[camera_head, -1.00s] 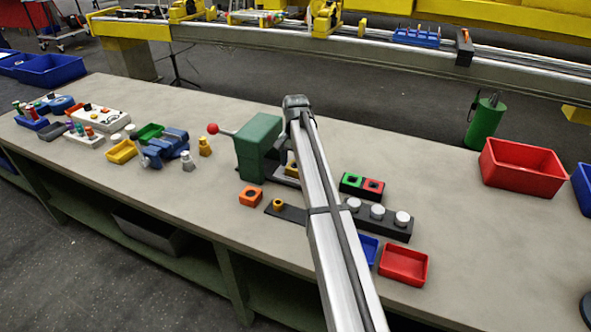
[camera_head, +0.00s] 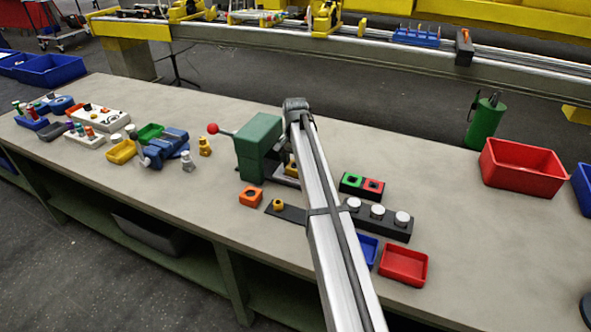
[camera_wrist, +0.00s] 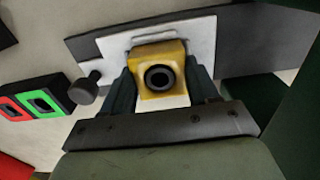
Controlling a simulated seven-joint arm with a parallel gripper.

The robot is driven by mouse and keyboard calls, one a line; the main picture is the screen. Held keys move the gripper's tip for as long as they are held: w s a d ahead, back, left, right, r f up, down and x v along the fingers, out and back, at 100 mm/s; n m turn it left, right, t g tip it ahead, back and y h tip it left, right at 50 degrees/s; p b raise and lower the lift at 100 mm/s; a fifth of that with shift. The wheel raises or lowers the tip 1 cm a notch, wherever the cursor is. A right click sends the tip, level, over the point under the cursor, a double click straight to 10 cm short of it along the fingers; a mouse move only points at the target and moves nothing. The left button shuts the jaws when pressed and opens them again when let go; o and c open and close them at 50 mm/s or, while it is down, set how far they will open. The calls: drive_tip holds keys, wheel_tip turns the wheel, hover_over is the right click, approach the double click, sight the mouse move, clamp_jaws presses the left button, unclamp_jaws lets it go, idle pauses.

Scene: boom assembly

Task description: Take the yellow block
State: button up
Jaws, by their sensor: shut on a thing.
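The yellow block (camera_wrist: 158,76) has a dark round hole in its top face. It sits between the two fingers of my gripper (camera_wrist: 157,88) in the wrist view, and the fingers are shut on it. Behind it in that view is a light plate (camera_wrist: 203,42) over a dark grey bar. In the head view a small part of the yellow block (camera_head: 291,170) shows beside the green press (camera_head: 258,146); my arm hides most of it and my gripper.
A black base with green and red square pieces (camera_head: 362,185) stands right of my arm. A dark strip with white round caps (camera_head: 377,211), a red tray (camera_head: 404,265) and a blue tray (camera_head: 368,250) are nearby. An orange block (camera_head: 250,196) lies left.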

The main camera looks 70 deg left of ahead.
drive_tip(key=shift+c, duration=0.7)
drive_tip(key=shift+r, duration=1.85)
